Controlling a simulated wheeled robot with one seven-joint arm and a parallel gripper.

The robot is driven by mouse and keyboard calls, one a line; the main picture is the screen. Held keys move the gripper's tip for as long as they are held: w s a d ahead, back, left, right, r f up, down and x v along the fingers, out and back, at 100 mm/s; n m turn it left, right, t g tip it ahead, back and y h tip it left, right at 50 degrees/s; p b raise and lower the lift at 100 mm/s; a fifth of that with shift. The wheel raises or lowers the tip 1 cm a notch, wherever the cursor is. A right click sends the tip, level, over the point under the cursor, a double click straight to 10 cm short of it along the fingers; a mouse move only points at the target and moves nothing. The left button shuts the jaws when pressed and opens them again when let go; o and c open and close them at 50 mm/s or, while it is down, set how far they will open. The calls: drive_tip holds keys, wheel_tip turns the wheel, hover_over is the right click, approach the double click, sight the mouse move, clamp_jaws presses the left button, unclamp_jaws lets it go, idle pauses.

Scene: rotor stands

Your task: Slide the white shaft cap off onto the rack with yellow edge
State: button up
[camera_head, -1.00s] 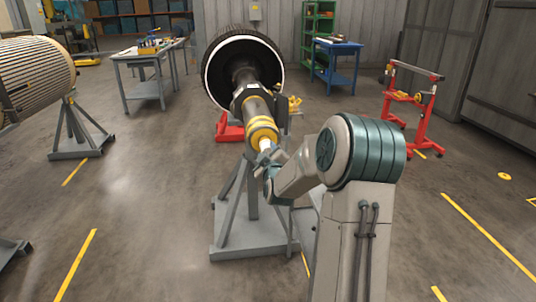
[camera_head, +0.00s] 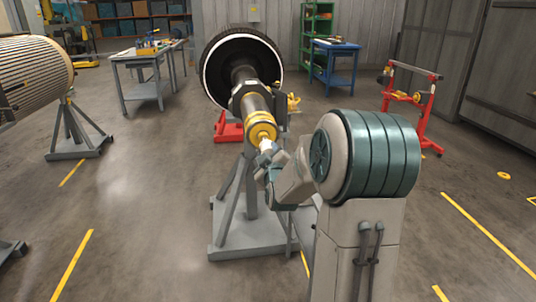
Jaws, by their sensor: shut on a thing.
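The rotor shaft (camera_head: 255,105) points toward me from the dark bladed rotor (camera_head: 215,65) and rests on a grey stand (camera_head: 232,250). Yellow bands (camera_head: 260,126) ring its near end. The white shaft cap (camera_head: 265,145) is a small pale piece at the tip of the shaft. My gripper (camera_head: 268,154) is at the cap and shut on it. My own arm hides part of the cap and fingers. I cannot tell whether the cap is still around the shaft end. No rack with a yellow edge can be made out for sure.
A red stand (camera_head: 430,115) with yellow parts is at the right. A blue table (camera_head: 337,48) and a grey workbench (camera_head: 145,55) stand at the back. Another rotor (camera_head: 30,70) on a stand is at the left. Open floor (camera_head: 140,210) lies left of the grey stand.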

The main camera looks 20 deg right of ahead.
drive_tip(key=shift+b+v, duration=0.55)
drive_tip(key=shift+v, duration=1.1)
